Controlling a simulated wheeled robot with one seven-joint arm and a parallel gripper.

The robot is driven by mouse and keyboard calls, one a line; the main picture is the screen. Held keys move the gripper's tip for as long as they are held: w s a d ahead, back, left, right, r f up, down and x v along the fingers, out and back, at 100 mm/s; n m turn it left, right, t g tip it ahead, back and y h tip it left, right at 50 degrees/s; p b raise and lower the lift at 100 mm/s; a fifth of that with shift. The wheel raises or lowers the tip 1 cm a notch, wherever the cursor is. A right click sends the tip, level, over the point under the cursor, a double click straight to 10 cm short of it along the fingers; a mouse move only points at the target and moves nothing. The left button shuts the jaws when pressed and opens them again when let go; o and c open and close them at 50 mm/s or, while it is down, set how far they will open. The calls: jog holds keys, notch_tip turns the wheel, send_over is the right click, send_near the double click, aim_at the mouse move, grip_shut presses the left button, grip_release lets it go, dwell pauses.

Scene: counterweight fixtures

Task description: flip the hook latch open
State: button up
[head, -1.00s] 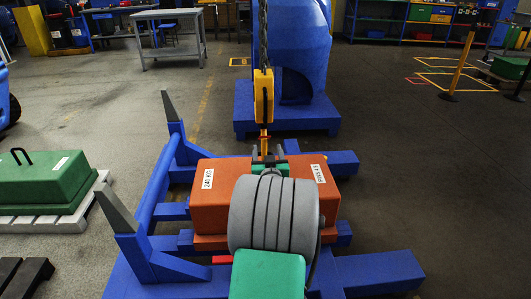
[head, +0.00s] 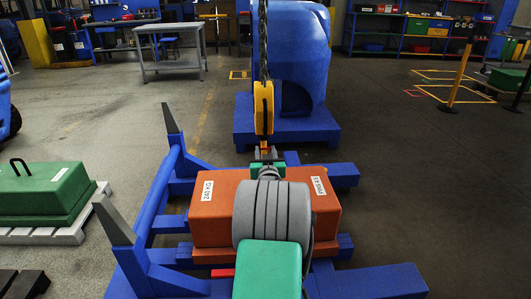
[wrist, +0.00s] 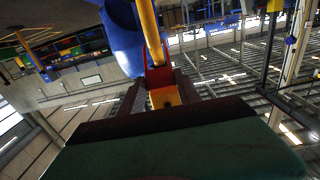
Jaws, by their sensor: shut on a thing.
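A yellow hook block (head: 263,108) hangs on a dark chain above an orange counterweight (head: 214,222). In the wrist view the yellow hook shank (wrist: 150,35) comes down to a red part, which looks like the hook latch (wrist: 158,77), with a yellow block below it. My gripper (head: 266,153) is just under the hook block, and its dark fingers also show in the wrist view (wrist: 160,92). They are shut on the red part. My wrist and arm hide the hook's lower end in the head view, so the latch's angle cannot be told.
The counterweight rests on a blue frame (head: 365,280) with two upright grey-tipped posts (head: 115,224) at left. A blue machine (head: 285,60) stands behind the hook. A green weight (head: 45,188) lies on a pale pallet at left. Open floor lies to the right.

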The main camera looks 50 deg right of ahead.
grip_shut()
dwell(0.3)
